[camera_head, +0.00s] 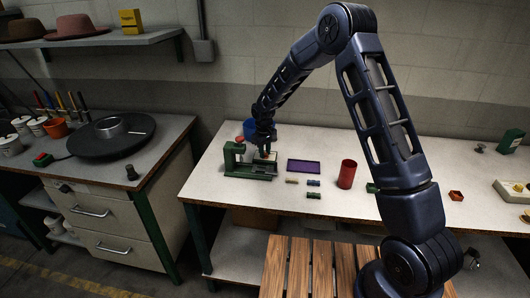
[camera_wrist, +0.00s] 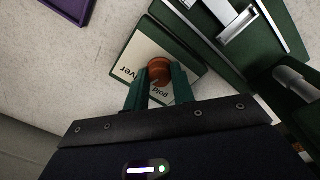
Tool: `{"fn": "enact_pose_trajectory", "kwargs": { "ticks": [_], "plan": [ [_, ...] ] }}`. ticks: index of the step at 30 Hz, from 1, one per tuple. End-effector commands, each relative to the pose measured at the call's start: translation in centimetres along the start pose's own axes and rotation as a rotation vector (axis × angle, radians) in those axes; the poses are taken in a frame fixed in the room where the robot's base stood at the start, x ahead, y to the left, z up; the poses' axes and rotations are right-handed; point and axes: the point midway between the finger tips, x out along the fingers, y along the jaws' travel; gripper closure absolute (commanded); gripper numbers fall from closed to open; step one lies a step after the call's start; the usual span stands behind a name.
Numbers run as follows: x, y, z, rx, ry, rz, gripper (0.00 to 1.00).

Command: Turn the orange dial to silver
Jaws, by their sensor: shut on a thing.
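The orange dial (camera_wrist: 159,68) sits on a cream label plate (camera_wrist: 143,50) on a green base in the wrist view. The plate carries the word "gold" near the dial's lower side and a word ending in "ver" to its left, its start hidden. My gripper (camera_wrist: 158,82) is shut on the dial, one green finger on each side. Which word the dial points at I cannot tell. In the head view my gripper (camera_head: 265,142) is down at the green press (camera_head: 238,160), and the dial is too small to make out clearly.
A purple tray (camera_head: 304,166) lies right of the press, with small blocks (camera_head: 313,183) in front of it. A red cylinder (camera_head: 347,174) stands further right. The table's front left is clear.

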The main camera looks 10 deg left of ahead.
Motion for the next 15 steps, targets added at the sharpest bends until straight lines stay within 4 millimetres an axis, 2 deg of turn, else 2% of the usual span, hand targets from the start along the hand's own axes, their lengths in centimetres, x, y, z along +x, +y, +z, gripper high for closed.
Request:
{"fn": "enact_pose_trajectory", "kwargs": {
  "ticks": [6, 15],
  "plan": [
    [-0.04, -0.07, -0.1, 0.154, -0.005, 0.0, 0.98],
    [-0.02, -0.03, -0.11, 0.28, -0.01, 0.0, 0.98]
  ]
}}
